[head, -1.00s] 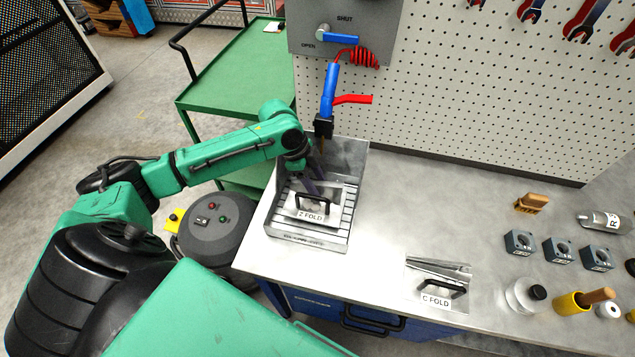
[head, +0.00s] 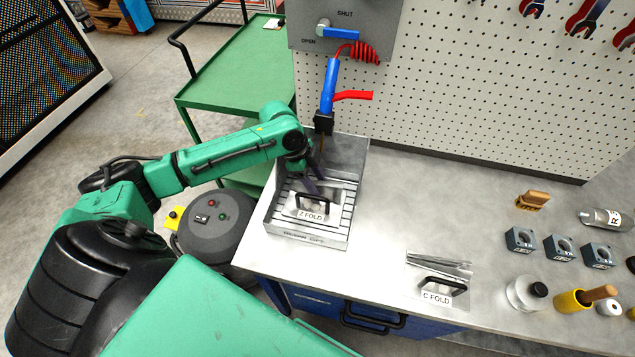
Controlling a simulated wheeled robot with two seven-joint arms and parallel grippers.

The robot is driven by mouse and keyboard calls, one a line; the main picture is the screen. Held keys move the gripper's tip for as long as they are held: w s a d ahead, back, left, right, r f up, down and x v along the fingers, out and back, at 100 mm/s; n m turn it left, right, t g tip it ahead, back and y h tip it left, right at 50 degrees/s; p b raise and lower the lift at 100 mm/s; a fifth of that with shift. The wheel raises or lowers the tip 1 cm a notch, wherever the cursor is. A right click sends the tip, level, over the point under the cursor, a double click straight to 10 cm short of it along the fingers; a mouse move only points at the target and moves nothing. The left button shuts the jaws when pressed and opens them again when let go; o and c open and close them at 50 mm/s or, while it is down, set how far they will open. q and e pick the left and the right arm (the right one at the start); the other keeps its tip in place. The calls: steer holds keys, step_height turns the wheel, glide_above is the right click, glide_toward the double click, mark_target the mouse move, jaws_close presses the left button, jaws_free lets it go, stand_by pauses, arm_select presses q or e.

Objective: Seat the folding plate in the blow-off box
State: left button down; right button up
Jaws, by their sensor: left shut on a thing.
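The blow-off box (head: 340,236) is an open metal box with a slatted floor at the bench's left end. A folding plate labelled Z FOLD (head: 312,215), with a black handle, is inside it over the slats. My left gripper (head: 312,190) reaches down into the box and is shut on that plate near its handle. I cannot tell whether the plate lies flat on the slats. A second plate labelled C FOLD (head: 437,297), with a black handle, lies on the bench to the right, outside the box. My right gripper is out of view.
A blue air gun (head: 328,88) with a red lever hangs just behind the box, close to my left wrist. The bench middle is clear.

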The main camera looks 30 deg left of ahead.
arm_select(q)
steer(key=shift+f, duration=0.15)
steer(key=shift+c, duration=0.8)
jaws_free()
steer(key=b+v, duration=0.2)
steer(key=v, duration=1.2)
steer(key=shift+r, duration=0.3)
